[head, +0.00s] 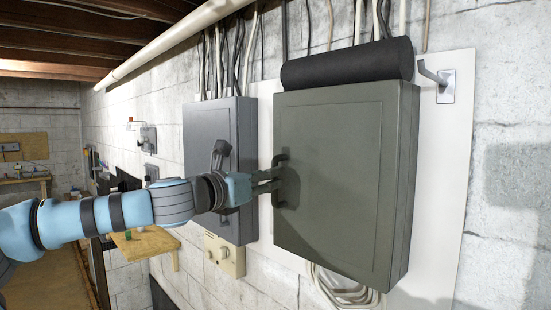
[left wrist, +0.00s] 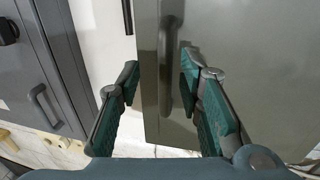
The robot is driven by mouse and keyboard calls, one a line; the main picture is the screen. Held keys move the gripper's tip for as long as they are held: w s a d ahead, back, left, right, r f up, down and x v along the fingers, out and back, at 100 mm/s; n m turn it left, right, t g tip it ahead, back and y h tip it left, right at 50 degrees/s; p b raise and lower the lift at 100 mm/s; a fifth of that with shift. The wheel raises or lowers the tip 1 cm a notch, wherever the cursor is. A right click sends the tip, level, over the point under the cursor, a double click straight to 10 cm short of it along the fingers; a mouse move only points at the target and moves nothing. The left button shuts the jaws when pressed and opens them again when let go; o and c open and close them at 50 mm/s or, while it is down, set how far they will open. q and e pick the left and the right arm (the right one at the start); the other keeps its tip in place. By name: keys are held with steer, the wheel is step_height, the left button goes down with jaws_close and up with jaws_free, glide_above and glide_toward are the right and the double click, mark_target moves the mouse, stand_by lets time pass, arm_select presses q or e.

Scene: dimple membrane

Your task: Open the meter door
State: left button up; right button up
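The large olive-grey meter box (head: 345,150) hangs on the wall with its flat door shut. Its dark upright bar handle (left wrist: 170,65) is near the door's left edge. My left gripper (head: 274,181) reaches in from the left at that handle. In the left wrist view my left gripper (left wrist: 160,78) is open, its green-padded fingers spread. The handle appears between the two fingertips in that view; I see no clear contact and cannot tell the exact depth. In the head view the fingers partly cover the handle. My right gripper is in neither view.
A smaller grey box (head: 238,125) with its own handle is left of the meter box, behind my left arm. A black roll (head: 347,63) lies on top of the meter box. A wall hook (head: 445,85) is at right, and coiled cable (head: 345,292) hangs below.

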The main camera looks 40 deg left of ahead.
mark_target(275, 199)
arm_select(q)
steer(key=w, duration=0.3)
steer(key=shift+w+d+f, duration=0.1)
steer(key=shift+w, duration=0.05)
steer(key=shift+w+f, duration=0.15)
steer(key=shift+w, duration=0.25)
steer(key=shift+s, duration=0.15)
jaws_close()
